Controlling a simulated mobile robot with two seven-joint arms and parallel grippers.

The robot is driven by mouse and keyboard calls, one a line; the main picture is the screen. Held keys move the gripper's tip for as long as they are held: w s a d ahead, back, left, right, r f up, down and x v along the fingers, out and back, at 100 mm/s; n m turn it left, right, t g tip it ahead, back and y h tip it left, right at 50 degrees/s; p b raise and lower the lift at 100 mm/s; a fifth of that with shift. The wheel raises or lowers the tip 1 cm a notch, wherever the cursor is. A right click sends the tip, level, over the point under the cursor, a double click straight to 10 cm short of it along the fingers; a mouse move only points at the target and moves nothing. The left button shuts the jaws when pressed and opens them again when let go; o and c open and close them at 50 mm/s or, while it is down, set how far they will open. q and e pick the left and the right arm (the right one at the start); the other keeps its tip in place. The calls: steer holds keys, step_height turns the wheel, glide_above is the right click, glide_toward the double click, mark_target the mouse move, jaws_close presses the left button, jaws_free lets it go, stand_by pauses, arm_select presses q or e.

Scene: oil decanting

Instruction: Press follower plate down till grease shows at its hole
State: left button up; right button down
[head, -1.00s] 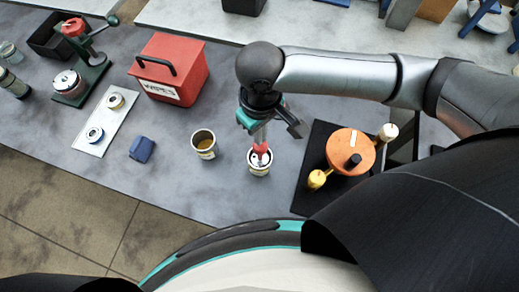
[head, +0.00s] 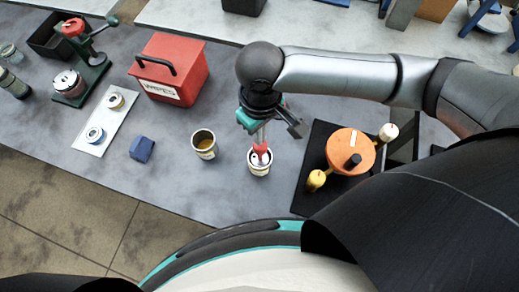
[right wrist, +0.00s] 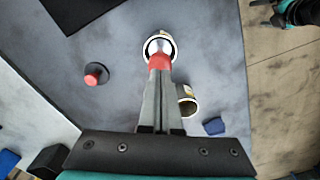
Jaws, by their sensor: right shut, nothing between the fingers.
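A small white open can (head: 259,161) stands on the grey bench, left of the black mat. My right gripper (head: 261,150) points down into its mouth, its red fingertips shut with nothing between them. In the right wrist view the closed tips (right wrist: 159,61) overlap the mouth of the can (right wrist: 160,37). A pale plate surface shows partly inside the can; the tips hide its middle. I cannot make out its hole or any grease there. My left gripper (right wrist: 288,14) seems to show at the top right of the right wrist view, cut off, its jaws unclear.
A second can (head: 203,146) with yellowish contents stands close on the left. An orange disc device (head: 350,150) sits on a black mat (head: 308,190) to the right. A blue block (head: 141,149), red wipes box (head: 180,65) and white tray (head: 105,118) lie farther left.

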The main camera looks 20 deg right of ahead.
steer(key=shift+f, duration=0.85)
steer(key=shift+s+d+f, duration=0.1)
steer(key=shift+s+f, duration=0.15)
steer(key=shift+f, duration=0.05)
stand_by(1.9)
steer(key=shift+p, duration=0.35)
steer(key=r+p, duration=0.2)
steer(key=p, duration=0.1)
steer(key=r+p, duration=0.2)
steer(key=p, duration=0.1)
steer(key=shift+w+r, duration=0.2)
steer(key=shift+r, duration=1)
